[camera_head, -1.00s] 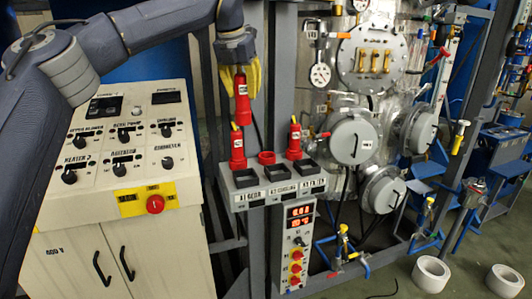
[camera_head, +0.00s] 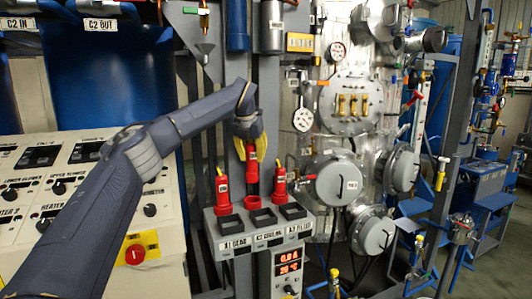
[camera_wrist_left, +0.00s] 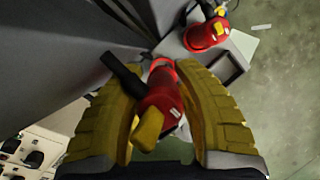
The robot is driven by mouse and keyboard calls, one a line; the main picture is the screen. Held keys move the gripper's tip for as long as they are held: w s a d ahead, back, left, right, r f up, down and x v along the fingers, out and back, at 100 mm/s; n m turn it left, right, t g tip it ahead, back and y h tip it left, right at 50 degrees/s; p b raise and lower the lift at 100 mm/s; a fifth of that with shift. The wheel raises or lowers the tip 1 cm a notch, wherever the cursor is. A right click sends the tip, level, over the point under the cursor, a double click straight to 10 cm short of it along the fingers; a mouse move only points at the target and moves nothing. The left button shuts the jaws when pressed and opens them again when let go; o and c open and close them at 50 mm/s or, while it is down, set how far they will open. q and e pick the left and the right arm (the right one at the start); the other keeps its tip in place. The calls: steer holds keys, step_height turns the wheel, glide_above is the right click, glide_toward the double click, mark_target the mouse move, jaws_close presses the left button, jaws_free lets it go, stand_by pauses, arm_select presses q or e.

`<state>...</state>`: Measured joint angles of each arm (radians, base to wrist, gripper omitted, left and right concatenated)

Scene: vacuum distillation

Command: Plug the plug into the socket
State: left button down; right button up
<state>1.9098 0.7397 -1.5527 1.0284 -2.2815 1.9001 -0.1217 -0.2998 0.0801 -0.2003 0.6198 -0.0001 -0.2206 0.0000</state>
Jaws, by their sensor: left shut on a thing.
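My left gripper (camera_head: 250,132) has yellow fingers and is shut on a red plug (camera_head: 252,166), which hangs roughly upright. The middle red socket (camera_head: 254,202) on the grey socket box is an empty red ring just below the plug, with a small gap in the head view. In the left wrist view my gripper (camera_wrist_left: 170,110) has its fingers on both sides of the plug (camera_wrist_left: 162,96), and the red socket ring (camera_wrist_left: 162,63) shows just past the plug's far end. Whether the two are exactly in line I cannot tell. My right gripper is not in view.
Red plugs stand in the left (camera_head: 222,192) and right (camera_head: 280,186) places of the grey socket box (camera_head: 262,226), close on both sides. A grey post rises behind. A control cabinet (camera_head: 60,178) stands left; metal vessel flanges (camera_head: 338,182) are to the right.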

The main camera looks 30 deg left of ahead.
mark_target(250, 163)
arm_select(q)
steer(key=shift+w+f, duration=0.1)
steer(key=shift+f, duration=0.1)
stand_by(0.4)
steer(key=shift+f, duration=2.75)
steer(key=shift+f, duration=2.1)
steer(key=c, duration=0.9)
jaws_free()
steer(key=v, duration=1.2)
